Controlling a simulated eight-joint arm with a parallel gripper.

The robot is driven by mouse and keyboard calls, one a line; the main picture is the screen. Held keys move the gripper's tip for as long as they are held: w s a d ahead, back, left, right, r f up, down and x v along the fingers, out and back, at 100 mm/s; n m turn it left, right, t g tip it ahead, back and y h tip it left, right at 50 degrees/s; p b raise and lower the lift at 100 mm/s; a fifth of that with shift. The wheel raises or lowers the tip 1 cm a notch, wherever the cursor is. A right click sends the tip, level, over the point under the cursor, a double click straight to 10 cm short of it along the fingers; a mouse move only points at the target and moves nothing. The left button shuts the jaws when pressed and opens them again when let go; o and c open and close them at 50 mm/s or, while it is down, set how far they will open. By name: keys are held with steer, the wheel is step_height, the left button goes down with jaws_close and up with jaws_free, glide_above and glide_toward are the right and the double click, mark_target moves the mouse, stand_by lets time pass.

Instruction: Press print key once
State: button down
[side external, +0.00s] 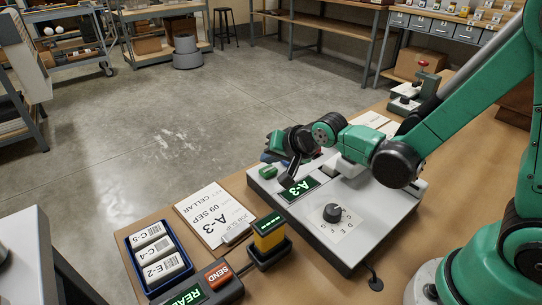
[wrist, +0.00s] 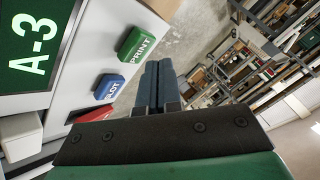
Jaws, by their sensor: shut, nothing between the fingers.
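The green PRINT key (wrist: 137,42) stands out from the edge of a white console (side external: 340,225). It also shows in the side view (side external: 267,172), left of the console's A-3 display (side external: 299,188). My gripper (wrist: 158,66) is shut and empty, its fingers side by side. In the wrist view its fingertips lie just right of the PRINT key, with a strip of background between them. In the side view my gripper (side external: 288,181) hangs over the display end of the console. I cannot tell its height above the key.
A blue key (wrist: 109,87) and a partly hidden red key (wrist: 96,114) sit beside PRINT. The console has a black knob (side external: 332,212). A job slip clipboard (side external: 213,215), a yellow device (side external: 268,236), a SEND box (side external: 222,279) and a blue tray (side external: 133,247) stand nearby.

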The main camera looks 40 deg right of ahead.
mark_target(271, 172)
steer(key=shift+r, duration=2.5)
steer(key=s+d+r+n+g+h, duration=0.1)
steer(key=s+d+r+n+g, duration=0.1)
steer(key=s+d+n, duration=0.2)
steer(key=s+n, duration=0.3)
steer(key=s, duration=0.4)
steer(key=shift+s+d+n, duration=0.2)
steer(key=shift+s+n, duration=0.15)
steer(key=shift+n, duration=0.05)
